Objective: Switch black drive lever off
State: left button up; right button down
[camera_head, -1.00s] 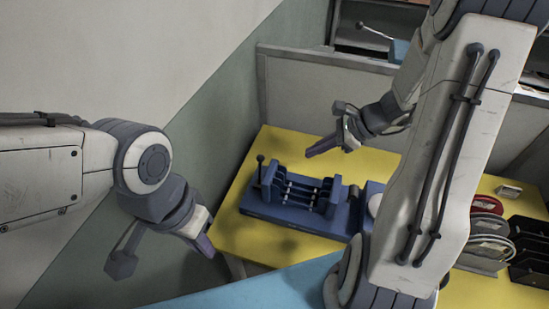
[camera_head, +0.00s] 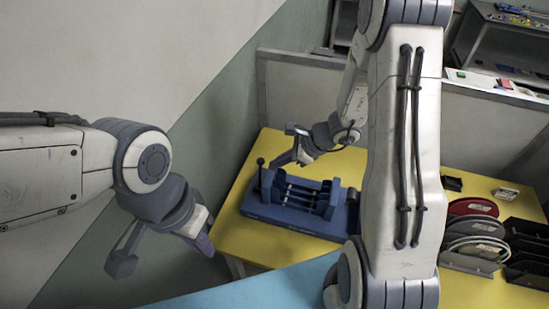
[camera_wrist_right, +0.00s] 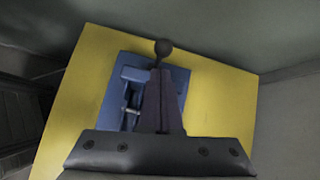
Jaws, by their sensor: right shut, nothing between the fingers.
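The black drive lever, a thin stalk with a round knob (camera_head: 260,160), stands at the left end of the blue drive unit (camera_head: 285,214) on the yellow table. In the right wrist view the knob (camera_wrist_right: 163,47) shows just beyond my fingertips. My right gripper (camera_head: 276,162) is shut and empty, close beside the lever on its right in the head view; its closed fingers (camera_wrist_right: 162,74) hide the lower stalk in the wrist view. I cannot tell whether they touch the lever.
The yellow table (camera_head: 233,238) has a grey partition (camera_head: 300,95) behind it. Red and white discs in a rack (camera_head: 472,262) and black trays (camera_head: 528,240) stand at the right. A blue surface (camera_head: 270,285) lies in front. My right arm hides the table's middle.

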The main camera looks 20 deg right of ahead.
jog(key=shift+w+a+r, duration=0.1)
jog(key=shift+w+a, duration=0.05)
jog(key=shift+a, duration=0.15)
